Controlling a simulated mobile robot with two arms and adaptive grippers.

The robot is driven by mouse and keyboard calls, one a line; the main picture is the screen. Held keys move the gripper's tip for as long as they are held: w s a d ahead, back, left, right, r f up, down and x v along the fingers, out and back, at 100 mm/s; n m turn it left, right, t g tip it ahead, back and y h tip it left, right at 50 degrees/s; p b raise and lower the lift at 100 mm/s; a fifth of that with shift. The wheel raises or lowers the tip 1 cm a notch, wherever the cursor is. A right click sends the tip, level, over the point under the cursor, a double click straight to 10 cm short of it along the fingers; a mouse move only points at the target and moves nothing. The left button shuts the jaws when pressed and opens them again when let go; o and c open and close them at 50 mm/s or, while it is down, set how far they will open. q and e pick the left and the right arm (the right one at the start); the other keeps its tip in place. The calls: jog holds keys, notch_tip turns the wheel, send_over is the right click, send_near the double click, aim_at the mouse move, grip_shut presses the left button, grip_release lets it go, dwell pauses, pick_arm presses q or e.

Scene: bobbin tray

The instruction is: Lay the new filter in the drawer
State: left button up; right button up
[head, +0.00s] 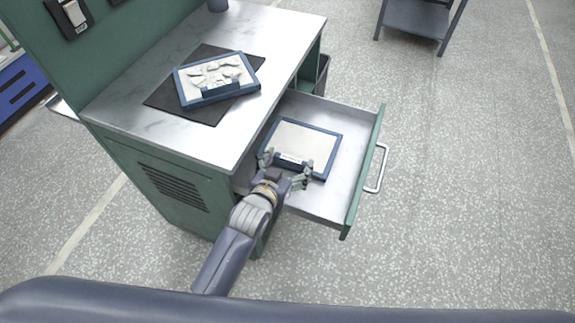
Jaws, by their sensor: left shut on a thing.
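The clean filter (303,138), a white panel in a blue frame, shows inside the open drawer (353,152) of the green workbench. It lies about flat; I cannot tell whether it rests on the drawer floor or is just above it. My left gripper (287,167) is at the filter's near edge, shut on its blue grip tab. The fingers and wrist cover part of that edge. A second blue-framed filter (217,72), covered in pale grey flakes, lies on a black mat (205,112) on the bench top. My right gripper is not in view.
The drawer's green front (364,172) and silver handle (379,168) stand out to the right. Drawer floor is bare to the right of and in front of the filter. A dark bin (322,75) stands behind the drawer. A grey shelf stand (415,18) is at the back.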

pick_arm(q)
jog(key=shift+s, duration=0.1)
jog(key=o, duration=1.1)
jog(key=shift+r, duration=0.15)
jog(key=v, duration=1.2)
jog(key=shift+p, duration=0.3)
